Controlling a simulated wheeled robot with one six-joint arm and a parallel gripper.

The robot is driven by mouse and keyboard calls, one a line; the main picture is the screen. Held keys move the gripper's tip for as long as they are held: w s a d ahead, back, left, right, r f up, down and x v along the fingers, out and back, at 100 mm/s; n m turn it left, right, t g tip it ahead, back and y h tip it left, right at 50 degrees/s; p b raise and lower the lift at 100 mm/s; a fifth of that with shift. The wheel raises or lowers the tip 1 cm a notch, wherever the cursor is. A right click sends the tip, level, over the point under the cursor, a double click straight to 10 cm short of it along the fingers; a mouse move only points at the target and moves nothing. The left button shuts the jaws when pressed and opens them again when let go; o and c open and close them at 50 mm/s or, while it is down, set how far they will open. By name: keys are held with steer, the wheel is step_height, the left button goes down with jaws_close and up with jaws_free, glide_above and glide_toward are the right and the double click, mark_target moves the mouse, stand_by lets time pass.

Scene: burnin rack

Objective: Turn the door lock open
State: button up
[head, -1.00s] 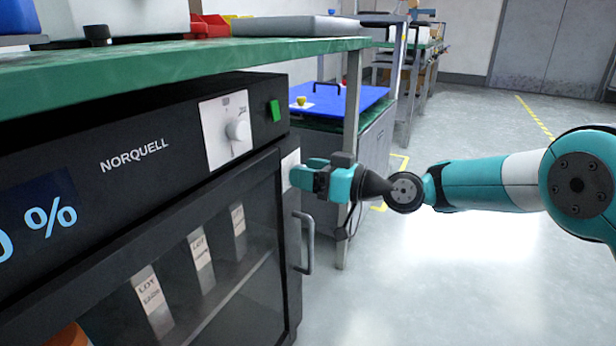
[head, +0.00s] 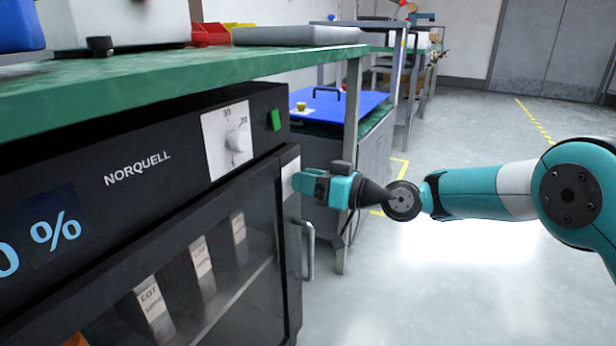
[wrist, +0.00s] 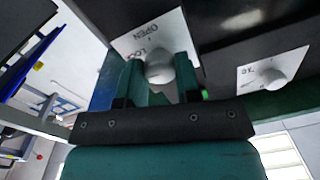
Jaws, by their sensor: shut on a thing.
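The door lock is a round light-grey knob (wrist: 159,68) on a white plate (wrist: 150,38) marked OPEN and LOCK in the wrist view. My gripper (wrist: 160,78) is shut on the knob, one finger on each side. In the head view my gripper (head: 305,184) reaches the lock plate (head: 290,172) at the upper corner of the cabinet door (head: 225,265). The door looks shut, with a vertical handle (head: 309,250) below the lock.
A dial (head: 238,141) on a white plate and a green switch (head: 274,120) sit on the black NORQUELL panel. The green worktop (head: 180,67) overhangs above. A table leg (head: 350,150) stands just behind my gripper. Open floor lies at the right.

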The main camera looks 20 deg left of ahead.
steer(key=m+p, duration=0.9)
steer(key=m, duration=0.4)
steer(key=shift+m+t, duration=0.3)
steer(key=shift+f+m+p, duration=0.15)
steer(key=shift+m+p, duration=0.8)
steer(key=shift+m, duration=0.85)
steer(key=o, duration=0.9)
steer(key=shift+d, duration=0.1)
